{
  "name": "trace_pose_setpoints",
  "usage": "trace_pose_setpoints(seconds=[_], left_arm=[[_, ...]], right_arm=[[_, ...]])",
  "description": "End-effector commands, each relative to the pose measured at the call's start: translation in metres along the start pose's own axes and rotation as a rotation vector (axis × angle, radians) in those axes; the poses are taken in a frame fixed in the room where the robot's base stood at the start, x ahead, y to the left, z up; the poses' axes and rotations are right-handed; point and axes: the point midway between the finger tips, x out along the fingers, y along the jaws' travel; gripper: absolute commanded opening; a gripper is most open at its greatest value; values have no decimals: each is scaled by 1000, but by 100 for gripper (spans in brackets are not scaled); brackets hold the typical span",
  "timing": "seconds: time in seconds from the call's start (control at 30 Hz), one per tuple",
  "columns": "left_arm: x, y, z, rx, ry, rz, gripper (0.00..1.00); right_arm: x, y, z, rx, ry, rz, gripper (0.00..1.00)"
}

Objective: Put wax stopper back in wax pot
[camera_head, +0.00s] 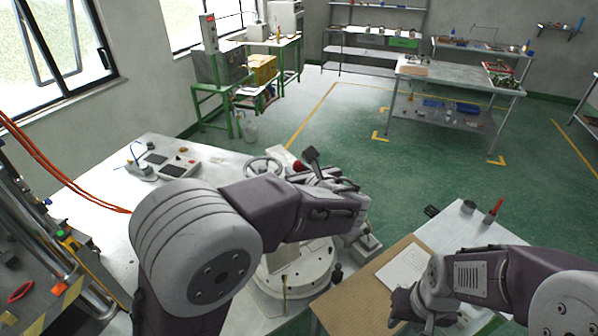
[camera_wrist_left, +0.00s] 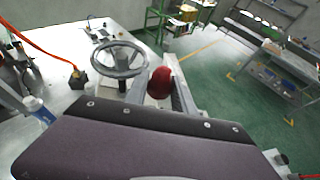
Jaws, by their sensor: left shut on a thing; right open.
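My left gripper (camera_head: 304,165) reaches in from the left over the bench and is shut on a red rounded knob, which I take as the wax stopper (camera_head: 297,166). In the left wrist view the red stopper (camera_wrist_left: 160,82) sits between the two fingers; its lower part is hidden. A white round vessel with a bolted rim, which looks like the wax pot (camera_head: 297,273), stands below my left forearm. The arm hides much of it, and I cannot see its opening. My right gripper (camera_head: 402,302) is open at the lower right, over the second table.
A handwheel (camera_head: 264,168) stands just left of the left gripper; it also shows in the left wrist view (camera_wrist_left: 118,60). A brown board (camera_head: 362,295) with papers (camera_head: 404,266) lies on the right table. Small devices (camera_head: 160,162) sit on the left bench.

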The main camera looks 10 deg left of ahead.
Motion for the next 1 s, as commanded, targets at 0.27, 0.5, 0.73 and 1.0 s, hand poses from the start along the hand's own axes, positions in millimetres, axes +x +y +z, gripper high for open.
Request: trace_pose_setpoints(seconds=[0.27,0.5,0.73,1.0], left_arm=[[12,0,-30,2,0,0,0],[21,0,-50,1,0,0,0],[21,0,-51,0,0,0,0],[21,0,-50,0,0,0,0]], right_arm=[[29,0,3,0,0,0,42],[48,1,5,0,0,0,42],[48,1,5,0,0,0,42],[48,1,5,0,0,0,42]])
